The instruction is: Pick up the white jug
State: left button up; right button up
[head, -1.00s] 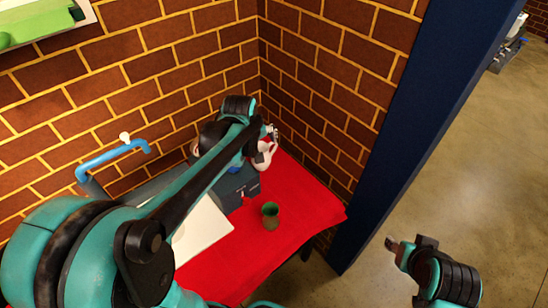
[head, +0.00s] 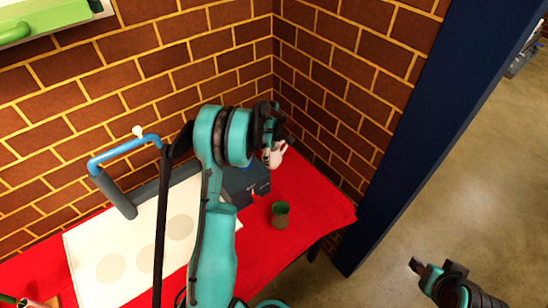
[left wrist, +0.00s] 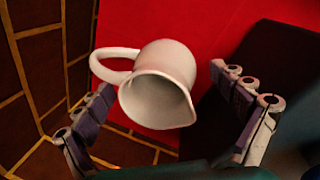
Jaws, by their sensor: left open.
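The white jug (head: 275,156) stands on the red cloth near the brick corner, partly hidden by my left gripper in the head view. In the left wrist view the jug (left wrist: 160,85) shows its open mouth and spout towards the camera, with its handle pointing left. My left gripper (left wrist: 163,82) is open, one finger on each side of the jug, with visible gaps and no clear contact. In the head view my left gripper (head: 284,138) is just above the jug. My right gripper (head: 418,268) is off the table at lower right; its jaws are unclear.
A dark grey box (head: 240,187) stands right beside the jug. A green and brown cup (head: 280,216) is nearer the front edge of the red table (head: 310,200). A white board (head: 120,240) with round marks and a blue bent bar (head: 125,148) are at left. Brick walls close the corner.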

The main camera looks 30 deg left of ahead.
pick_arm(q)
jog(key=f+b, duration=0.1)
jog(key=f, duration=0.1)
jog(key=f+b, duration=0.1)
jog(key=f, duration=0.2)
jog(key=shift+w+a, duration=0.2)
jog(key=shift+r, duration=0.2)
jog(key=shift+c, duration=0.9)
jog(key=shift+s, duration=0.1)
jog(key=c, duration=1.5)
jog(key=shift+r, duration=0.1)
jog(key=shift+r+p, duration=0.35)
jog(key=shift+r, duration=0.05)
jog(key=r, duration=0.1)
jog(key=r+p, duration=0.1)
jog(key=r, duration=0.1)
jog(key=shift+d+r, duration=0.2)
jog(key=shift+d, duration=0.05)
jog(key=shift+w+d+r+p, duration=0.1)
jog(key=shift+d+r+p, duration=0.45)
jog(key=shift+d+r, duration=0.95)
jog(key=shift+w+d+r+p, duration=0.1)
jog(key=shift+d+r+p, duration=0.55)
jog(key=shift+d, duration=1.6)
jog(key=shift+w+d+r+p, duration=0.1)
jog(key=shift+d+r+p, duration=0.4)
jog(key=shift+d+r, duration=1)
jog(key=shift+d+f, duration=0.35)
jog(key=shift+f, duration=0.05)
